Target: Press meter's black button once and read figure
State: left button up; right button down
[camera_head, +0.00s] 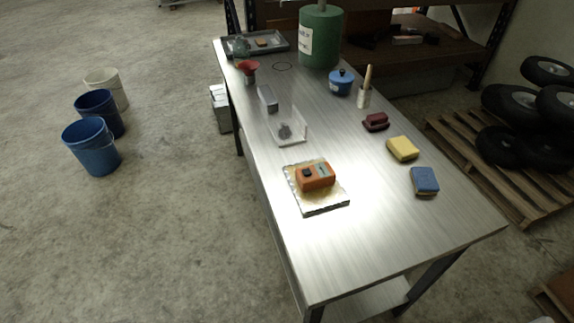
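An orange meter (315,183) lies on a thin square plate (325,207) near the middle of the metal table. A black button (307,173) shows on the left part of its top face. A small pale display (322,170) shows on the right part, too small for me to read any figure. Neither of my grippers is in the head view.
The steel table (390,235) has clear room in front of the meter. A clear bracket (298,128) stands behind it. A yellow sponge (403,149), blue block (424,181) and dark red item (375,122) lie to the right. Buckets (91,147) stand on the floor.

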aim_at(307, 172)
jog(key=i+j+z, duration=0.1)
jog(key=j, duration=0.55)
jog(key=i+j+z, duration=0.15)
jog(key=j, duration=0.55)
jog(key=k, duration=0.05)
